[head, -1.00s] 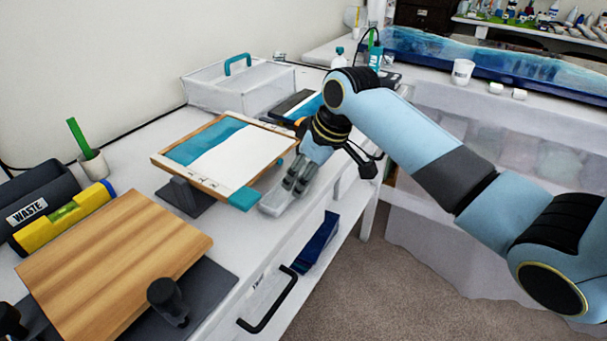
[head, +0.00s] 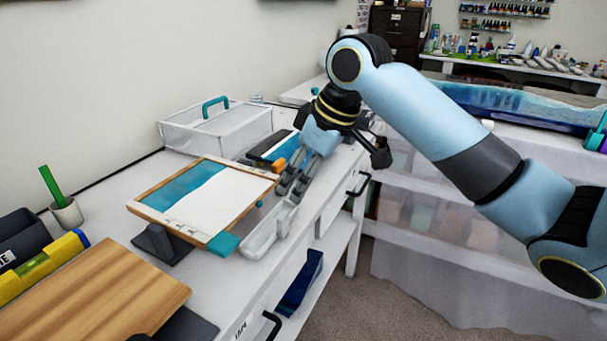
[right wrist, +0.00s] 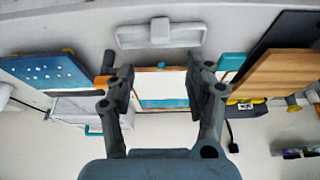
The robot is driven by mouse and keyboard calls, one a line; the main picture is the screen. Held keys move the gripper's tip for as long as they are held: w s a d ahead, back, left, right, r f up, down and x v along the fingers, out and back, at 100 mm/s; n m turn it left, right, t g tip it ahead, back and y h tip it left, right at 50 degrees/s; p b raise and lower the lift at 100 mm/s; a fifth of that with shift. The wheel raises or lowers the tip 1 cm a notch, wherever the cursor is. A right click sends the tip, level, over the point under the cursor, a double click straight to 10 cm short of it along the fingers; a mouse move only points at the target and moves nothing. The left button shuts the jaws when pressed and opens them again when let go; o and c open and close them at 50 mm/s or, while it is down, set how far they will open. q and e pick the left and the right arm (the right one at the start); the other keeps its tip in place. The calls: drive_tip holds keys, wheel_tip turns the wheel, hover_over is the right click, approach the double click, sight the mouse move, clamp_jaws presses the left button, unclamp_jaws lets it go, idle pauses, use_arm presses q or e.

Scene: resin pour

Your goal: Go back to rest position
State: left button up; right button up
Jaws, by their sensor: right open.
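My right gripper (head: 297,182) is above the white worktop, just beyond the far end of a small pale tray (head: 262,232). Its jaws are open with nothing between them. In the right wrist view the two dark fingers (right wrist: 163,92) stand wide apart, and the pale tray (right wrist: 160,34) lies clear of them. The right arm reaches in from the right with its elbow raised. My left gripper is in neither view now.
A wood-framed board (head: 225,205) with a teal and white panel stands left of the gripper. A lidded clear box (head: 215,130) is behind it. A wooden board (head: 95,295) and a yellow level (head: 40,270) are front left. Open floor (head: 350,315) lies right of the worktop.

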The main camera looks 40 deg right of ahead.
drive_tip(key=shift+s+r, duration=0.1)
drive_tip(key=shift+r, duration=0.2)
drive_tip(key=s+f+m+g+b, duration=0.1)
drive_tip(key=s+f+b, duration=0.3)
drive_tip(key=f, duration=0.9)
drive_tip(key=s+f+m+g+b, duration=0.2)
drive_tip(key=s+f, duration=0.5)
drive_tip(key=f, duration=0.6)
drive_tip(key=s+f+m+g+b, duration=0.1)
drive_tip(key=s+f+b, duration=0.3)
drive_tip(key=f, duration=0.8)
drive_tip(key=s+a+f+h+b, duration=0.1)
drive_tip(key=s+f+h+b, duration=0.1)
drive_tip(key=s+f, duration=2.1)
drive_tip(key=s, duration=0.4)
drive_tip(key=shift+s+a+f+t+h, duration=0.25)
drive_tip(key=shift+f+t+h, duration=0.05)
